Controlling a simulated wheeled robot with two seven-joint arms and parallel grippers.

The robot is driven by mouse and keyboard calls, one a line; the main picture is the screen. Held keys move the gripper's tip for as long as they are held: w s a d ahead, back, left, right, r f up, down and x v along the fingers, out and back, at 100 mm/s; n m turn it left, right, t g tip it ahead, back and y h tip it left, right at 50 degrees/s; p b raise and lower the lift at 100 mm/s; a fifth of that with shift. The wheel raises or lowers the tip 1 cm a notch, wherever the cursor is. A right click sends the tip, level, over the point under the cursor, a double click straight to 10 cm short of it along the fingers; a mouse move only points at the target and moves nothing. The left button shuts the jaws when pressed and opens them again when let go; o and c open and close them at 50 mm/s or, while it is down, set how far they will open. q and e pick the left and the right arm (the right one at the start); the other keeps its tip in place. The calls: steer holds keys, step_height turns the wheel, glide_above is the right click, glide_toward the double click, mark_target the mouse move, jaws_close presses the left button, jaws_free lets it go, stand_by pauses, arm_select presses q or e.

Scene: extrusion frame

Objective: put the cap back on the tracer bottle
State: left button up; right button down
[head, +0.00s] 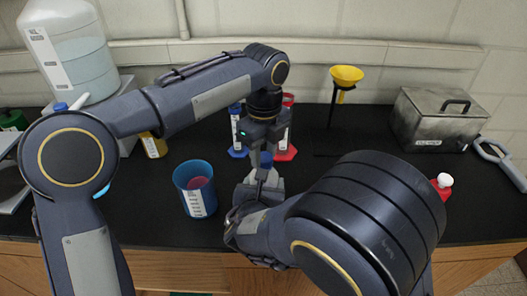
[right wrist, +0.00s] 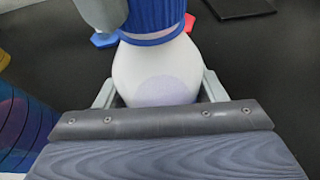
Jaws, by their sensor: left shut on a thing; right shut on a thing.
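The tracer bottle is white and rounded; it shows large in the right wrist view (right wrist: 155,72) and small in the head view (head: 272,182). The blue ribbed cap (right wrist: 153,18) is at the bottle's mouth, with a blue ring just below it. I cannot tell whether it is tightened. My left gripper (head: 264,163) points down from above and is shut on the cap; its grey finger covers the cap's left side in the wrist view. My right gripper (right wrist: 158,95) is shut around the bottle's body, a finger on each side. My right arm hides much of it in the head view.
A blue bin (head: 195,192) stands left of the bottle. Blue-based (head: 237,140) and red-based (head: 286,150) cylinders stand just behind. A yellow funnel (head: 346,75) on a stand and a metal box (head: 435,122) are back right. A large carboy (head: 75,55) is at left.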

arm_select(q)
steer(key=m, duration=0.5)
steer(key=shift+m, duration=0.4)
steer(key=m, duration=0.2)
steer(key=shift+m, duration=0.4)
steer(key=m, duration=0.4)
steer(key=shift+d+m, duration=0.1)
steer(key=shift+m, duration=0.3)
steer(key=m, duration=0.4)
steer(key=o, duration=1)
steer(key=shift+c, duration=0.2)
